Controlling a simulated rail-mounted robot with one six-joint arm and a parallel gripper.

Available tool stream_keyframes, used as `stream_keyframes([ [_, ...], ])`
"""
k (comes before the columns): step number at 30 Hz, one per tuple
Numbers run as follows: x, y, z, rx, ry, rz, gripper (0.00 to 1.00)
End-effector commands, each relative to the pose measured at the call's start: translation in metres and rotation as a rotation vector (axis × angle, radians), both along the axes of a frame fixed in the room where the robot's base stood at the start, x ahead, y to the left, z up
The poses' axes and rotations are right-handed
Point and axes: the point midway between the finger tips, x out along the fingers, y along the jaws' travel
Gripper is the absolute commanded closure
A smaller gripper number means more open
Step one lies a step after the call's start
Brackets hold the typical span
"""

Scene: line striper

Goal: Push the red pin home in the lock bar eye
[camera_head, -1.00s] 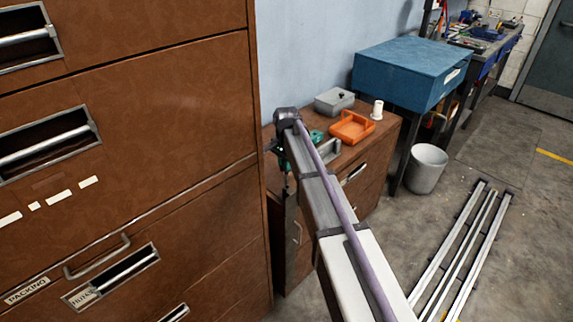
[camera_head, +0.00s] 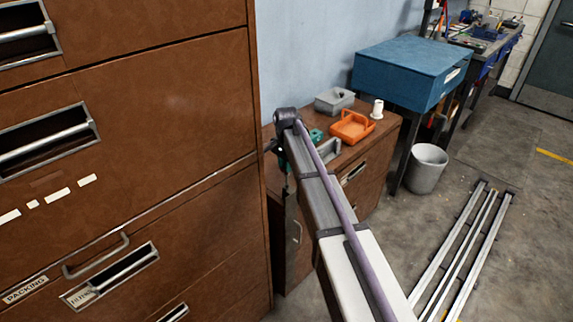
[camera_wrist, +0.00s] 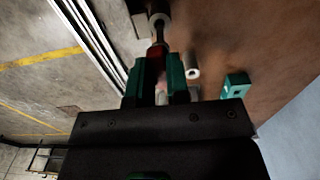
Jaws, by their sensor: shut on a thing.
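In the wrist view, the two green fingers of my gripper (camera_wrist: 156,62) are closed on the red pin (camera_wrist: 155,66). The pin's dark, narrower end points away from the gripper, toward a pale round part (camera_wrist: 160,22) at the top of the picture. This part may be the lock bar eye, but it is blurred, and I cannot tell whether the pin's end has entered it or only lines up with it. In the head view, my arm hides most of the gripper and the pin.
An orange tray (camera_head: 338,136), a grey box (camera_head: 331,108) and a white spool (camera_head: 377,111) stand on the low brown cabinet (camera_head: 384,152). A tall brown drawer cabinet (camera_head: 170,95) fills the left. A bin (camera_head: 425,172) and floor rails (camera_head: 432,268) are at right.

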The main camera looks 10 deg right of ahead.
Motion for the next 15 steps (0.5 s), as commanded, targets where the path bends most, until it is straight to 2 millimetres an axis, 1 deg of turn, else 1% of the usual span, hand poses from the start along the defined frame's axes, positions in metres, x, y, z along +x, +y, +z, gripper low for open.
stream_keyframes([
  [15, 0.0, 0.0, -0.0087, 0.0, 0.0, 0.0, 1.0],
])
